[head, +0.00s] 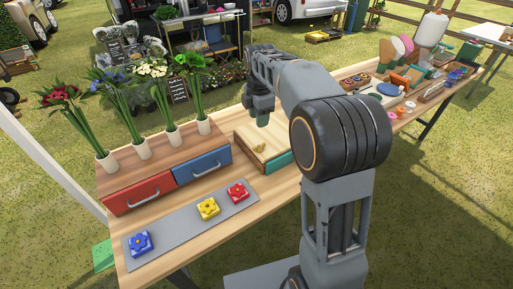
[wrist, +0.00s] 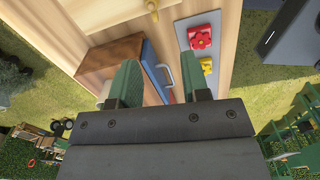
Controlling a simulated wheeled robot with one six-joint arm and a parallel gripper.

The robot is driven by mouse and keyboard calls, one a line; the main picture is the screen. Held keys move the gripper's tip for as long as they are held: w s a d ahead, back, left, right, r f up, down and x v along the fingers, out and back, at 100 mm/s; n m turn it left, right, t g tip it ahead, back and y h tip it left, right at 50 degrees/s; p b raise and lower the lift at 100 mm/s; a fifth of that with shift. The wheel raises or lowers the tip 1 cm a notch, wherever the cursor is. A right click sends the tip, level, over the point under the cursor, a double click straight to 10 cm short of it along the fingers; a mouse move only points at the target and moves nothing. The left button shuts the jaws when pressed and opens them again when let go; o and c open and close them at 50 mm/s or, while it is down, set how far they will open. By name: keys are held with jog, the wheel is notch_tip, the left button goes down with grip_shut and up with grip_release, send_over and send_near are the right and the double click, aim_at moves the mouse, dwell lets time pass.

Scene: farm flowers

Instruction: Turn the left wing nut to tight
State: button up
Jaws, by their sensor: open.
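A light wooden press (head: 244,133) stands on the table, near its middle, with a teal part low on its right. A small brass piece that looks like a wing nut (head: 258,149) sits on its front side; its tightness cannot be told. In the wrist view, a brass wing nut (wrist: 152,7) shows at the top edge, partly cut off. Any other wing nut is hidden or out of view. My gripper (head: 262,119) hangs over the back part of the press, apart from the brass piece. In the wrist view its green fingers (wrist: 158,60) are spread and empty.
A red drawer (head: 138,193) and a blue drawer (head: 203,165) stand left of the press, with flowers in white vases above. A grey mat (head: 175,233) in front bears blue, yellow and red flower blocks. Several tools and goods crowd the table's right end (head: 400,85).

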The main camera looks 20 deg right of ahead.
aim_at(257, 146)
jog(key=shift+n, duration=0.7)
jog(key=f, duration=0.4)
jog(key=w+f, duration=0.1)
jog(key=f, duration=0.9)
jog(key=shift+w+f+b, duration=0.15)
jog(key=shift+b, duration=0.2)
jog(key=c, duration=0.8)
jog(key=shift+o, duration=0.2)
jog(key=shift+m, duration=0.3)
grip_shut()
